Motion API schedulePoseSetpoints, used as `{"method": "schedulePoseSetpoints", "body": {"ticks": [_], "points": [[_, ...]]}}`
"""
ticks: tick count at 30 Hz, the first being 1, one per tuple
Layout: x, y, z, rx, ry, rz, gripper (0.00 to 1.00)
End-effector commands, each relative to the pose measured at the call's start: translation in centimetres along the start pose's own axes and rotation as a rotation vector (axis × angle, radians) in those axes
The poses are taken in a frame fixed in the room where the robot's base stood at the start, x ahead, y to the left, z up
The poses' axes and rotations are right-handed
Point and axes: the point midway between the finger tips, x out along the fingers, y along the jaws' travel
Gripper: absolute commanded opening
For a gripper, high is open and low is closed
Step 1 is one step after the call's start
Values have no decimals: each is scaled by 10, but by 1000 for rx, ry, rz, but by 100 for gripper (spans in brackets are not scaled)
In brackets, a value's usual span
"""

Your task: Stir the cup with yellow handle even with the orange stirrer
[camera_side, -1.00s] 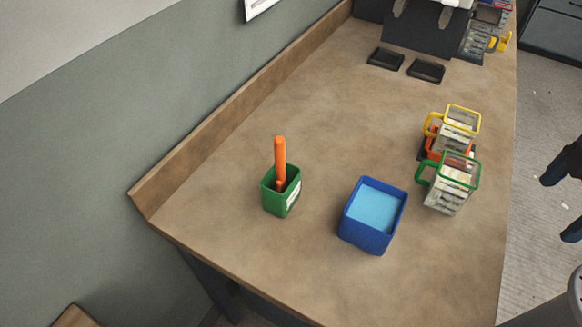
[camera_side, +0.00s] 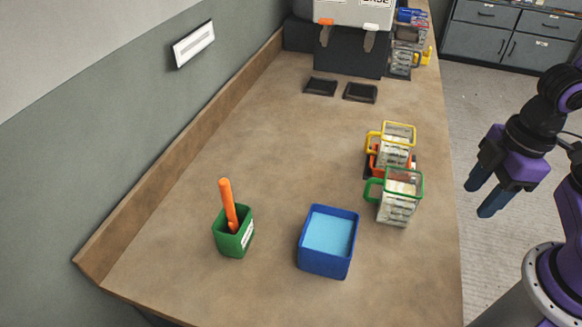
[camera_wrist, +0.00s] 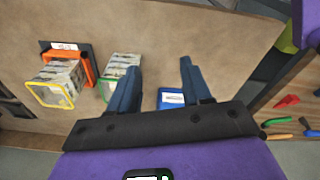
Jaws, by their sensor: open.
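The orange stirrer (camera_side: 228,203) stands tilted in a small green holder (camera_side: 233,238) at the front left of the bench. The clear cup with yellow rim and handle (camera_side: 397,151) stands at the right, behind a green-handled cup (camera_side: 399,205); the wrist view shows the yellow-rimmed cup (camera_wrist: 52,95) and the green-rimmed cup (camera_wrist: 116,71). Both look filled with pale, patterned material. An orange bracket on a black base (camera_wrist: 88,68) is beside the yellow cup. My gripper (camera_side: 481,194) is open and empty, right of the bench, apart from everything.
A blue square container (camera_side: 328,267) with light-blue contents stands between holder and cups. Two black pads (camera_side: 320,87) lie farther back, before a dark stand with a case. More cups (camera_side: 406,58) stand at the back right. The middle of the bench is clear.

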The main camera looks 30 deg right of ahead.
Motion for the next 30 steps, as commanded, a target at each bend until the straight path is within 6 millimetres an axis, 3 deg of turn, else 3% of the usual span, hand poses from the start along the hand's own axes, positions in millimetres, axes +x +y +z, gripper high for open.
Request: {"method": "schedulePoseSetpoints", "body": {"ticks": [9, 18, 24, 30], "points": [[19, 39, -124, 15, 390, 72, 48], [15, 50, -228, -24, 772, 33, 48], [6, 46, -270, -51, 969, -36, 48], [-1, 41, -286, -63, 1057, -78, 48]]}}
